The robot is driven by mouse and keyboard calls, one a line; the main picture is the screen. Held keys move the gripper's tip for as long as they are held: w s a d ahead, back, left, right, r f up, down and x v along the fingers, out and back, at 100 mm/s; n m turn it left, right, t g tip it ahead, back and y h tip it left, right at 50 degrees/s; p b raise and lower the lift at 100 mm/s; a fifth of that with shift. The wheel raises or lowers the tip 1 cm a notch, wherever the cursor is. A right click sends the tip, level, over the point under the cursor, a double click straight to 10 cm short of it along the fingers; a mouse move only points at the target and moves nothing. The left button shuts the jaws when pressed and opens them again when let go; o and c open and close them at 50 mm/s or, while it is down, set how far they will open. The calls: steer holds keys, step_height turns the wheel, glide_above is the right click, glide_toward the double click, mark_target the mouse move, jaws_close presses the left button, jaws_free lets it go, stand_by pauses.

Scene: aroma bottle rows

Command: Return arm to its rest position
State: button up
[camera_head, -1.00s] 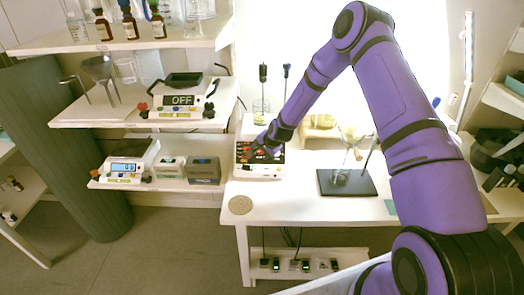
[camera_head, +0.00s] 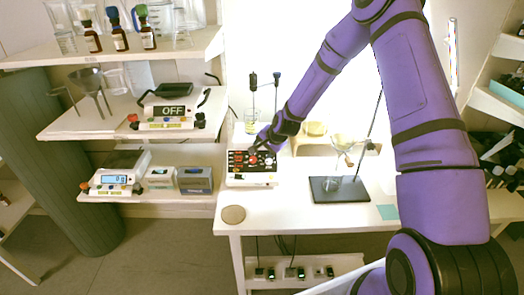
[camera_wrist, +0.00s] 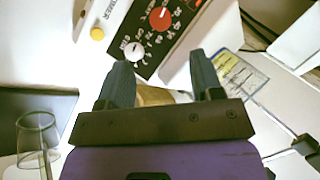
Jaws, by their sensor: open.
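My purple arm reaches from the right of the head view over the white table. My gripper (camera_wrist: 160,85) is open in the wrist view, its two grey fingers spread with nothing held between them. In the head view the gripper (camera_head: 264,143) is small and dark, at the device (camera_head: 250,181). I cannot tell there whether it touches the device.
A dark stand base (camera_head: 338,190) with glassware is right of the device on the white table (camera_head: 290,215). Shelves at left hold brown bottles (camera_head: 119,38), a device reading OFF (camera_head: 172,112) and a scale (camera_head: 116,180). A cork disc (camera_head: 233,214) lies near the table's front-left corner.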

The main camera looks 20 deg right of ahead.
stand_by(0.4)
steer(key=s+r+n+h, duration=0.15)
steer(key=s+r, duration=0.35)
steer(key=r, duration=0.5)
steer(key=s+d+r+n, duration=0.1)
steer(key=s+r+n, duration=0.2)
steer(key=s+r, duration=0.45)
steer(key=s+r+n+h, duration=0.15)
steer(key=s+r, duration=0.25)
steer(key=r, duration=0.7)
steer(key=s+d+r+n, duration=0.1)
steer(key=s+r, duration=0.4)
steer(key=s, duration=0.8)
steer(key=s+d+r+n+g, duration=0.1)
steer(key=s+r+n, duration=0.2)
steer(key=s, duration=1)
step_height(320, 180, up, 2)
steer(key=shift+s+d+r+n, duration=0.1)
steer(key=shift+s+d+n, duration=0.1)
steer(key=shift+s+n, duration=0.1)
